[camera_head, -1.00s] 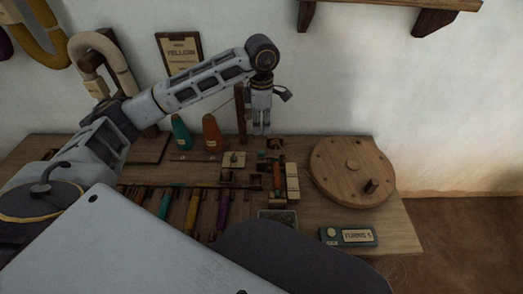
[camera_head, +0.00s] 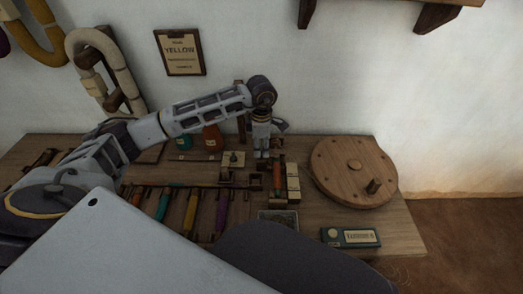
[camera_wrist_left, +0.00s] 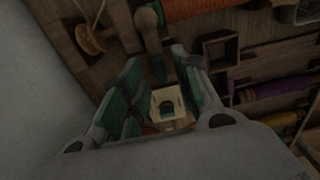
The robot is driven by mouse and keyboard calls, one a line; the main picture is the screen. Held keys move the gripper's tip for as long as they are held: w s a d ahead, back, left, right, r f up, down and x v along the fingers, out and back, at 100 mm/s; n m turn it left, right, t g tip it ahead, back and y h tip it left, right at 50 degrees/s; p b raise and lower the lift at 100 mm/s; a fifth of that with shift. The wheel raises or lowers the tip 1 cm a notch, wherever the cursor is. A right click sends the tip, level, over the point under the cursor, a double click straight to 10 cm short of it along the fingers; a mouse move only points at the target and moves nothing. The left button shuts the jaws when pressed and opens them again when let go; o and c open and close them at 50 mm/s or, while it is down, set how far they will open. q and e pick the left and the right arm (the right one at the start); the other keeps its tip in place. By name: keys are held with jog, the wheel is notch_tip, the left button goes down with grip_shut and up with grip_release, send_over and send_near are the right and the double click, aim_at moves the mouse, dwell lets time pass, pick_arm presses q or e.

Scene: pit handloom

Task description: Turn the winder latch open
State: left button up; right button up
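My left gripper (camera_head: 262,154) points straight down over the middle of the bench, its two fingers close to the small wooden fittings there. In the left wrist view its green-padded fingers (camera_wrist_left: 158,68) stand apart with a gap between them. A wooden lever-like piece with a rounded pale end (camera_wrist_left: 147,18) lies just beyond the fingertips, its lower part reaching toward the gap. It may be the winder latch, but I cannot tell for sure. A cream block with a dark hole (camera_wrist_left: 168,104) shows between the fingers. Contact cannot be made out. My right gripper is out of view.
A round wooden disc with a peg (camera_head: 353,172) lies at the bench's right. A teal labelled box (camera_head: 350,237) sits at the front right. A pale plate with a knob (camera_head: 233,160), an orange cone (camera_head: 212,138) and several coloured tools are left of the gripper. A yellow sign (camera_head: 180,52) hangs behind.

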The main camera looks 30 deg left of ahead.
pick_arm(q)
jog(key=shift+f, duration=0.7)
grip_shut()
